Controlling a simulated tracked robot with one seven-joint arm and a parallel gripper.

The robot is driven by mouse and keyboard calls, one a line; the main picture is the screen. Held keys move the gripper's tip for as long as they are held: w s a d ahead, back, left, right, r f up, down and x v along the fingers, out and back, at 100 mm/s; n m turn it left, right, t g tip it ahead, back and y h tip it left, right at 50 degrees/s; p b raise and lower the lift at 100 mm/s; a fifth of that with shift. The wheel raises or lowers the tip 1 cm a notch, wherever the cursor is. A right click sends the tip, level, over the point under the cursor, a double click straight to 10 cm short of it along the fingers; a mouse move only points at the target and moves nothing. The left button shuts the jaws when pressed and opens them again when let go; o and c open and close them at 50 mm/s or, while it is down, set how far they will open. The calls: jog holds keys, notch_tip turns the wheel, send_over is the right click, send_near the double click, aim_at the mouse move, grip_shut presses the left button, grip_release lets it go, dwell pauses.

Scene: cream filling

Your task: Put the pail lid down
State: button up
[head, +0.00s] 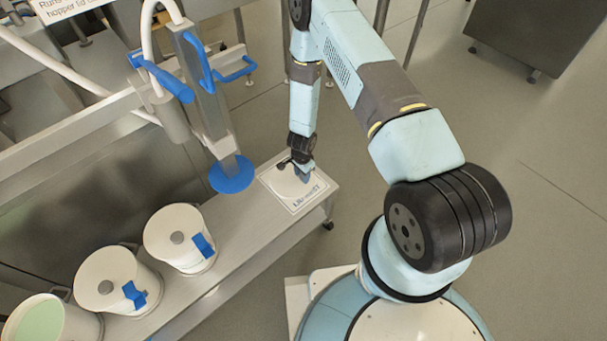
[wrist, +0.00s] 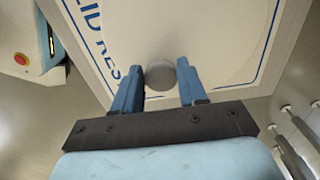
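The white pail lid (head: 283,184) lies on the lid-rest mat (head: 298,205) at the right end of the metal bench. In the wrist view the pale lid (wrist: 205,45) has a round grey knob (wrist: 160,75). My gripper (head: 304,176) is low over the lid. In the wrist view my gripper (wrist: 159,72) has its two blue fingers apart, one on each side of the knob, with a gap showing beside it. An open pail (head: 72,324) with pale green contents stands at the lower left, cut off by the picture edge.
Two lidded white pails, one in the middle (head: 112,265) and one nearer the mat (head: 178,230), stand along the bench (head: 235,235), each with a blue tag. A blue disc (head: 232,174) on a metal column hangs close left of the mat.

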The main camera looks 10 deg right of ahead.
jog(key=o, duration=0.4)
jog(key=shift+r, duration=0.1)
notch_tip(320, 180, up, 50)
jog(key=w+d+n+t+y, duration=0.1)
jog(key=d+n+t+y, duration=0.2)
jog(key=n, duration=0.3)
jog(key=s+d+r+n+t, duration=0.1)
jog(key=s+d+r, duration=0.2)
jog(key=s+r, duration=0.3)
jog(key=s+d+r+n, duration=0.2)
jog(key=s+r, duration=0.2)
jog(key=r, duration=0.4)
jog(key=s+d+r+h, duration=0.1)
jog(key=s+d+r, duration=0.1)
jog(key=s, duration=0.3)
jog(key=s+d+r+n+t+h, duration=0.1)
jog(key=s+d+r, duration=0.1)
jog(key=s, duration=0.3)
jog(key=s+d+r+n+h, duration=0.1)
jog(key=s+d+r, duration=0.2)
jog(key=s+r, duration=0.1)
jog(key=shift+s+d+t, duration=0.1)
jog(key=shift+s+t, duration=0.2)
jog(key=shift+s, duration=0.45)
